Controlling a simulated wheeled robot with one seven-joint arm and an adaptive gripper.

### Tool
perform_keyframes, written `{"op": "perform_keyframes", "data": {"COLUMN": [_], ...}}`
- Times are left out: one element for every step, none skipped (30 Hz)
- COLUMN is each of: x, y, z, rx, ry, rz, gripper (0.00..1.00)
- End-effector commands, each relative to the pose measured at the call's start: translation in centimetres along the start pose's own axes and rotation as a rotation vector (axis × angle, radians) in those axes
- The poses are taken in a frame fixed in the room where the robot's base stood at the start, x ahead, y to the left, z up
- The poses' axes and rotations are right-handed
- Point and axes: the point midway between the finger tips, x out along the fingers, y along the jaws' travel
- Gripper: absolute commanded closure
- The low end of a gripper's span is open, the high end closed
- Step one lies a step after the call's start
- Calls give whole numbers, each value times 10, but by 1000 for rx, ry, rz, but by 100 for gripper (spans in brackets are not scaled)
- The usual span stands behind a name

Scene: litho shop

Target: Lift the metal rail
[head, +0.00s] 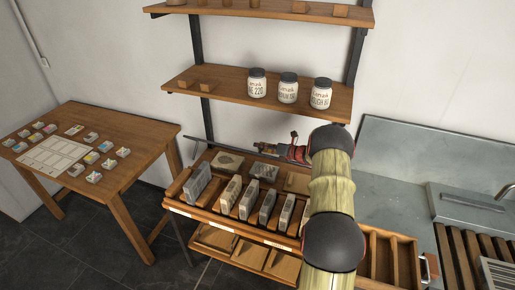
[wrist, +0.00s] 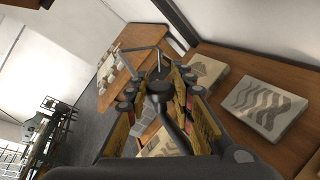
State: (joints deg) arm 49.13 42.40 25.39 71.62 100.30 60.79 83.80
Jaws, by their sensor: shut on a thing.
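The metal rail (head: 222,142) is a thin dark grey bar in the head view. It runs leftward from my gripper (head: 264,148), above the back of the wooden rack, close to the wall. My gripper, with red and dark parts, is shut on the rail near its right part. In the wrist view, my gripper (wrist: 158,82) has its yellow and dark fingers on both sides of a grey bar, and thin grey metal (wrist: 140,50) shows beyond the fingertips. My arm hides the rail's right end in the head view. I cannot tell whether the rail touches anything else.
The wooden rack (head: 230,232) below holds several grey stone slabs (head: 198,180). Shelves with three white jars (head: 288,90) hang above. A wooden table (head: 120,128) with small blocks stands left. A grey sink counter (head: 395,160) is right. Patterned slabs (wrist: 262,104) lie close in the wrist view.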

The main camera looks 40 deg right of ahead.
Motion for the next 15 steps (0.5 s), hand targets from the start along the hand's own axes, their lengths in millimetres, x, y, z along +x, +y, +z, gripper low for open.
{"op": "perform_keyframes", "data": {"x": [1,2,4,5,6,8,9,10,11,12,13,14,15,15,16], "y": [-4,-7,-11,-14,-16,-20,-22,-24,-27,-30,-31,-34,-36,-37,-39], "z": [8,11,15,16,20,21,24,25,28,28,30,32,33,34,35], "rx": [27,44,66,83,97,118,130,143,159,172,182,195,204,212,222], "ry": [11,18,28,34,40,49,54,60,65,71,75,80,84,88,92], "rz": [-1,0,0,0,0,0,0,0,0,0,0,0,0,0,1], "gripper": [100,100,100,100,100,100,100,100,100,100,100,100,100,100,100]}}
